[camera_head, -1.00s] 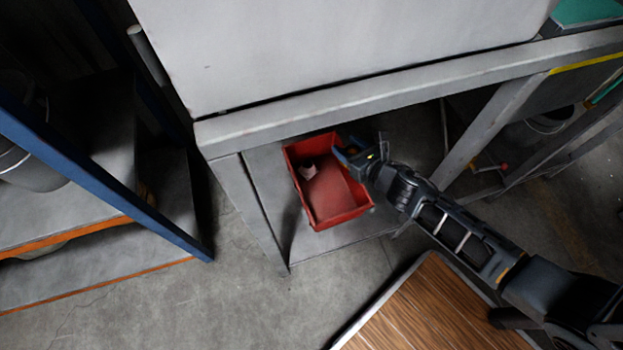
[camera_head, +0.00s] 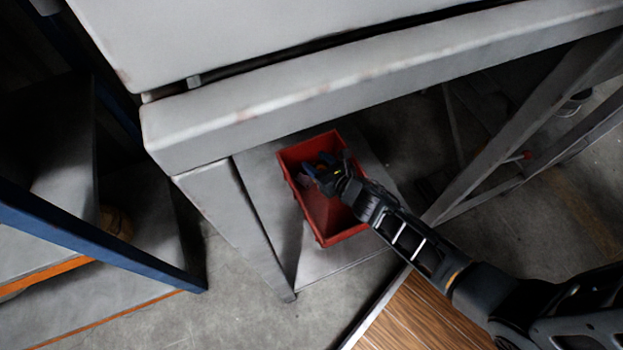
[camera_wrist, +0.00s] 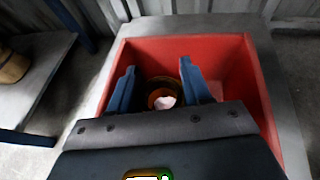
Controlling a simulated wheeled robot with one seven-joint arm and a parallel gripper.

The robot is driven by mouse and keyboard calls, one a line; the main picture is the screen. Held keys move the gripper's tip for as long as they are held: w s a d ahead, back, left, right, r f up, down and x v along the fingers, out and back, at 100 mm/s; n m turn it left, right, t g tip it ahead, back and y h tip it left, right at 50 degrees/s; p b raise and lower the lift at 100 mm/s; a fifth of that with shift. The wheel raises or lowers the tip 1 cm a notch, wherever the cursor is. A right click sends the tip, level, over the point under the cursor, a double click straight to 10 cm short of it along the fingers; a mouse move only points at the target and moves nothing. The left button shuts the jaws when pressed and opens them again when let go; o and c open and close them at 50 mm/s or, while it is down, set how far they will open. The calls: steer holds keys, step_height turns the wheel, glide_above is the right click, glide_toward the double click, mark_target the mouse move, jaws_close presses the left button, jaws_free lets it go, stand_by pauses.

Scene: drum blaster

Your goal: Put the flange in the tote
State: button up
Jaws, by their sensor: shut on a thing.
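The red tote (camera_head: 335,236) stands on the low shelf under the grey bench in the head view; its red wall (camera_wrist: 262,90) also frames the wrist view. In the wrist view, the blue fingers of my gripper (camera_wrist: 158,84) are shut on the flange (camera_wrist: 154,84), a brown ring partly hidden by the gripper body. The flange appears within the tote's outline; I cannot tell whether it touches the floor. A small pale pink thing (camera_wrist: 165,102) shows below the ring.
A bench leg (camera_head: 245,225) stands left of the tote. A blue-framed rack (camera_head: 95,240) is farther left, and a wood-grain surface (camera_head: 425,315) lies at the lower right.

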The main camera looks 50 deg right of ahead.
steer(key=shift+w+a+f+b, duration=0.55)
steer(key=shift+a+f, duration=0.15)
steer(key=shift+a, duration=0.1)
steer(key=shift+f+b, duration=1.15)
steer(key=shift+f, duration=0.65)
steer(key=shift+f, duration=0.1)
steer(key=shift+f+b, duration=0.3)
steer(key=shift+b, duration=0.15)
steer(key=o, duration=1.4)
steer(key=shift+r, duration=0.1)
